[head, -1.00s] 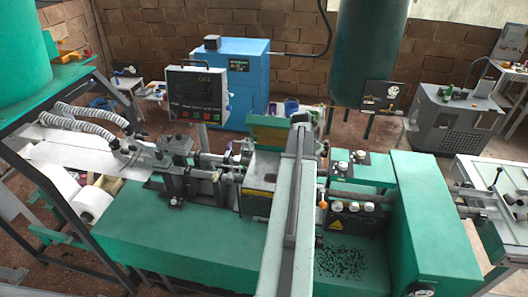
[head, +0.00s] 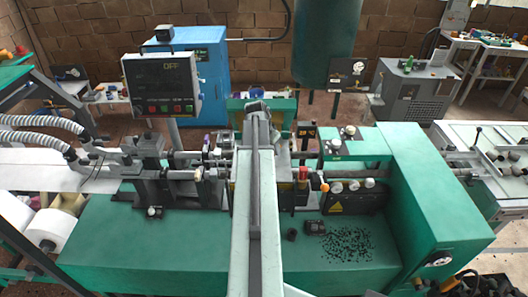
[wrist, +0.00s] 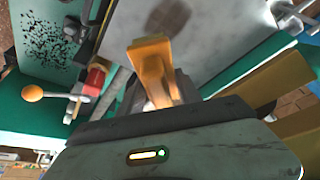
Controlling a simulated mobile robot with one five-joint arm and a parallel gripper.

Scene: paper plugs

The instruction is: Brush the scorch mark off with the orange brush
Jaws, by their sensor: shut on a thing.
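In the wrist view, the orange brush (wrist: 152,68) is held in my gripper (wrist: 157,95), whose dark jaws are shut around it. I cannot tell whether the brush touches that surface. In the head view, my arm's end (head: 257,108) is over the middle of the green machine (head: 150,235), and my arm hides the brush and the mark.
A red-capped part (head: 303,174) and an orange knob (head: 324,187) stand just right of my arm. Black specks (head: 345,245) lie on the machine's green top. A control screen (head: 160,82) stands left. A green housing (head: 425,190) rises at the right.

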